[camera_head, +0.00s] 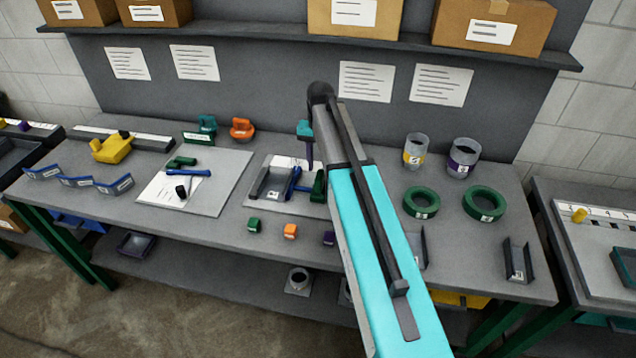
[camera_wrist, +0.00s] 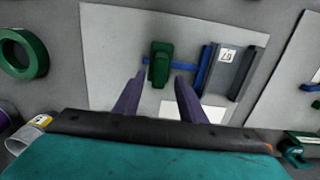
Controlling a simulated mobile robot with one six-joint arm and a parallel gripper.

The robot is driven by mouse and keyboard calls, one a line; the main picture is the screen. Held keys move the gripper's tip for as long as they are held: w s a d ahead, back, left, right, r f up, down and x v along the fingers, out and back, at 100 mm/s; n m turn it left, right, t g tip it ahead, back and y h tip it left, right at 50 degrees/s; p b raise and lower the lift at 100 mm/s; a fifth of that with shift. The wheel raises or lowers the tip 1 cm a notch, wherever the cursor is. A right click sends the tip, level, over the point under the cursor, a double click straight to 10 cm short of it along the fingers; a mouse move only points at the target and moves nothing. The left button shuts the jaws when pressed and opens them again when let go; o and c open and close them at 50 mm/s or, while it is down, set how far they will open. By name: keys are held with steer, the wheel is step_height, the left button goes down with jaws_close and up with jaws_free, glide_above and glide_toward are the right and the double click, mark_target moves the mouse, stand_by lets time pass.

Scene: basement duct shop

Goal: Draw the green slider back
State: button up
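The green slider (camera_head: 319,184) sits on the grey board (camera_head: 262,212) at mid-bench, partly hidden behind my arm in the head view. In the wrist view the green slider (camera_wrist: 160,62) is whole, with a raised grip, on a blue bar (camera_wrist: 181,66) leading to a dark channel piece (camera_wrist: 228,72). My gripper (camera_wrist: 158,86) has two purple fingers set apart, with the slider just past and between their tips in the picture. No contact shows. In the head view a purple finger of my gripper (camera_head: 309,160) hangs close to the slider.
Small green (camera_head: 253,224), orange (camera_head: 290,231) and purple (camera_head: 329,238) blocks lie along the front edge. Green rings (camera_head: 422,203) and clear cups (camera_head: 415,151) stand right. A shelf (camera_head: 240,38) overhangs behind.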

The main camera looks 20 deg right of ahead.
mark_target(319, 174)
steer(key=shift+f+b, duration=1.55)
steer(key=shift+f, duration=1.75)
steer(key=shift+c, duration=0.3)
jaws_close()
